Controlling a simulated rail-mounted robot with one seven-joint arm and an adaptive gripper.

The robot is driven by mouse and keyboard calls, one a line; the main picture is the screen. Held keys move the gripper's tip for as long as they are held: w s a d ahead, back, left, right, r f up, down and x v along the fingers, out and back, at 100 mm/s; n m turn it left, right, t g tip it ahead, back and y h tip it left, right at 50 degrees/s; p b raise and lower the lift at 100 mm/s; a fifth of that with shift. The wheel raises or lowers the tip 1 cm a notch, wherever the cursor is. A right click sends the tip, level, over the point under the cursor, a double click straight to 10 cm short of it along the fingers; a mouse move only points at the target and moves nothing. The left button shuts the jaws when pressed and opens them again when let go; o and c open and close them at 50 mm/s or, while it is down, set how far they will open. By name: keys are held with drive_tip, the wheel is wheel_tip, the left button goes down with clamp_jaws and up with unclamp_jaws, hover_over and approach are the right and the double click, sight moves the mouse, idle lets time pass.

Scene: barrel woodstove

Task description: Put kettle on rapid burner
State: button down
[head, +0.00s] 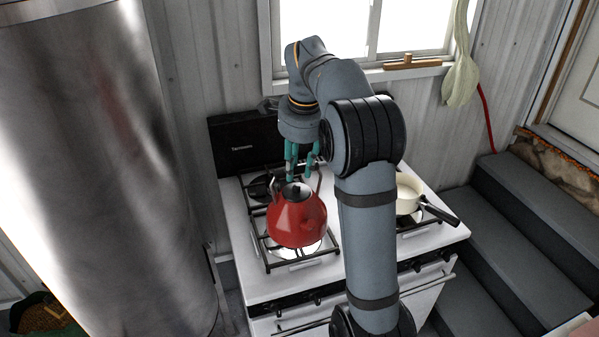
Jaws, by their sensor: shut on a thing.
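The red kettle (298,220) with a dark lid is upright over the front left burner of the white stove (265,287). I cannot tell whether it rests on the black grate (325,255) or hangs a little above it. My gripper (302,178) points down from above with its teal fingers at the kettle's top, shut on the kettle, apparently by its handle. The fingertips and much of the handle are hard to make out. A bright burner base shows under and in front of the kettle. The back left burner (262,188) is bare.
A cream saucepan (407,198) with a black handle stands on the right side of the stove, partly behind my arm. A large metal cylinder (110,170) stands at the left. Grey steps (510,235) are at the right. A window and dark stove back panel (238,145) lie behind.

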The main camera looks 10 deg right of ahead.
drive_tip(key=w+f+p, duration=0.1)
drive_tip(key=w, duration=0.1)
drive_tip(key=w+f+p, duration=0.1)
drive_tip(key=w, duration=0.1)
drive_tip(key=w+f+p, duration=0.1)
drive_tip(key=w, duration=0.2)
drive_tip(key=shift+d+f, duration=0.1)
drive_tip(key=shift+f, duration=0.3)
drive_tip(key=shift+s+p+x, duration=0.2)
drive_tip(key=shift+x, duration=0.8)
drive_tip(key=shift+s+p+x, duration=0.2)
drive_tip(key=shift+s+x, duration=0.05)
drive_tip(key=shift+x, duration=0.75)
drive_tip(key=shift+f, duration=0.1)
drive_tip(key=shift+f, duration=0.15)
drive_tip(key=c, duration=1.4)
unclamp_jaws()
drive_tip(key=shift+s, duration=0.15)
drive_tip(key=shift+o, duration=0.2)
drive_tip(key=v, duration=1.2)
